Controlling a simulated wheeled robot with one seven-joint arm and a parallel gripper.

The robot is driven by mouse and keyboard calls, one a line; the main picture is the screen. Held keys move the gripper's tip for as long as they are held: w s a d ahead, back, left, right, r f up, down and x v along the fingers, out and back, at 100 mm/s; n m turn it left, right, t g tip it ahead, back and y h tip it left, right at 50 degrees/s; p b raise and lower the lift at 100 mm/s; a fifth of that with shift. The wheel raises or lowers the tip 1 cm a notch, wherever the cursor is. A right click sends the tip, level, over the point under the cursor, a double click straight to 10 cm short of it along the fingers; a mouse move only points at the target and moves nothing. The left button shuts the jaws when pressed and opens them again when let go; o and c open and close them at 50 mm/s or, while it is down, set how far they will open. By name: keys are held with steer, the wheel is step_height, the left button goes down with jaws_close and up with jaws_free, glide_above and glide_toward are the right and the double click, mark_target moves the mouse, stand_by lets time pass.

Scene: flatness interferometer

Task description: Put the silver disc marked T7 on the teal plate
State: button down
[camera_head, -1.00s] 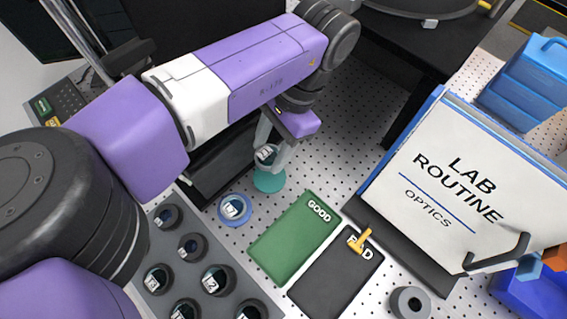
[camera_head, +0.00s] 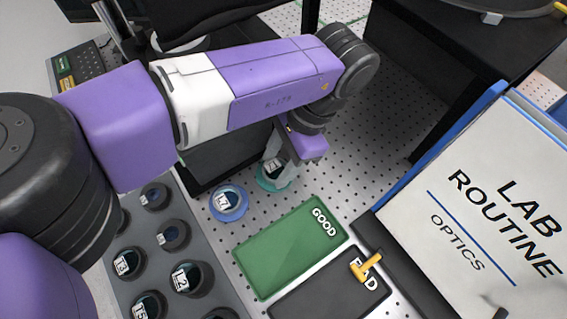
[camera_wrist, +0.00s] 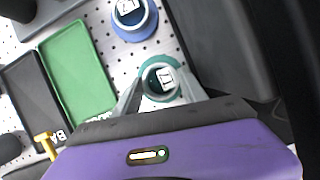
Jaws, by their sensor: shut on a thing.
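My gripper (camera_head: 277,165) is shut on a small silver disc (camera_wrist: 162,80) with a white label; the label is too small to read surely. The disc is between the fingertips, low at the teal plate (camera_head: 267,184). The wrist view shows the teal plate's rim (camera_wrist: 147,72) around the disc. I cannot tell whether the disc touches the plate. The fingers hide part of both in the head view.
A blue plate (camera_head: 243,206) with another labelled disc (camera_head: 226,202) stands just left. A grey rack (camera_head: 163,271) holds several discs. A green GOOD tray (camera_head: 285,250) and a dark BAD tray (camera_head: 325,295) lie in front. A LAB ROUTINE binder (camera_head: 470,225) stands right.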

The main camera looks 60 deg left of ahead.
steer(key=c, duration=0.9)
jaws_free()
steer(key=p+v, duration=1)
steer(key=v, duration=0.2)
steer(key=shift+r+p, duration=0.15)
steer(key=shift+p, duration=0.2)
